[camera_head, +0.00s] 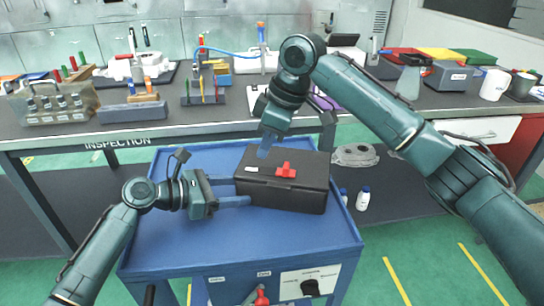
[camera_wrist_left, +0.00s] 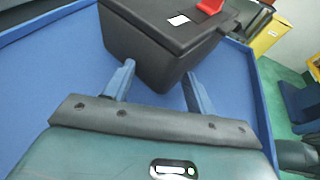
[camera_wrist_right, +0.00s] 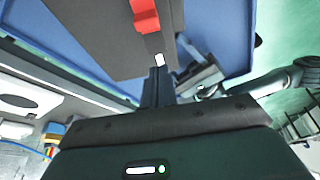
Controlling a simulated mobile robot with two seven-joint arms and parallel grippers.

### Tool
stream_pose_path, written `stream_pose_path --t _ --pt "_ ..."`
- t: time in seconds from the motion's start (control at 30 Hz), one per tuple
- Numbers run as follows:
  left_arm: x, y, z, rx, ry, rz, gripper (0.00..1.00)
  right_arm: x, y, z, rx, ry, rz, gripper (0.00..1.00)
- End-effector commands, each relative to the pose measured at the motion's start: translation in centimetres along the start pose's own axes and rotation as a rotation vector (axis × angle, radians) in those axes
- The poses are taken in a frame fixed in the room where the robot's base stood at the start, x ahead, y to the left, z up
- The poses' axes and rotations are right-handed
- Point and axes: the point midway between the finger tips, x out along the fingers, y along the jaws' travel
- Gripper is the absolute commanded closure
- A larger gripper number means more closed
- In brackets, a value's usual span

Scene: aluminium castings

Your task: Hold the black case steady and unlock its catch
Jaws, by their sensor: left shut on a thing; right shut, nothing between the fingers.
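The black case (camera_head: 308,188) sits with its lid down on the blue cart top. A red catch (camera_head: 286,171) and a small white label (camera_head: 252,169) are on its lid. My left gripper (camera_head: 244,191) is shut on the case's left end, one finger on each side; the left wrist view also shows the case (camera_wrist_left: 155,50) between the fingers. My right gripper (camera_head: 262,154) is shut and empty, pointing down over the lid near the label, left of the catch. The right wrist view shows its tips beside the label, with the red catch (camera_wrist_right: 146,16) beyond. Contact with the lid is unclear.
The blue cart top (camera_head: 180,245) is bare in front and to the left of the case. A workbench (camera_head: 190,128) with racks and tools stands behind. White bottles (camera_head: 362,198) and a metal casting (camera_head: 355,155) are right of the cart.

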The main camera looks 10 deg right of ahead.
Motion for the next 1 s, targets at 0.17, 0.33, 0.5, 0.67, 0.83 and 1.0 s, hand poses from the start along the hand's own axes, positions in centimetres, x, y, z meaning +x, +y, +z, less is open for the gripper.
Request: stream_pose_path --t 0.17,0.33,0.5,0.67,0.83,1.0 --pt "0.4 -0.5 0.2 0.002 -0.004 -0.011 0.57 -3.9 0.0 0.0 -0.001 0.001 0.0 1.0" --pt "0.4 -0.5 0.2 0.002 -0.004 -0.011 0.57 -6.1 -0.1 0.0 0.0 0.0 -0.002 1.0" --pt "0.4 -0.5 0.2 0.002 -0.004 -0.011 0.57 -7.0 -0.1 0.0 -0.001 0.0 -0.002 1.0" --pt "0.4 -0.5 0.2 0.002 -0.004 -0.011 0.57 -7.0 -0.1 0.0 -0.001 0.0 -0.003 1.0" --pt "0.4 -0.5 0.2 0.003 -0.005 -0.012 0.57 -7.0 -0.1 0.0 -0.001 0.0 -0.003 1.0" --pt "0.4 -0.5 0.2 0.003 -0.005 -0.012 0.33 -7.0 -0.1 0.0 -0.001 0.0 -0.003 1.0"
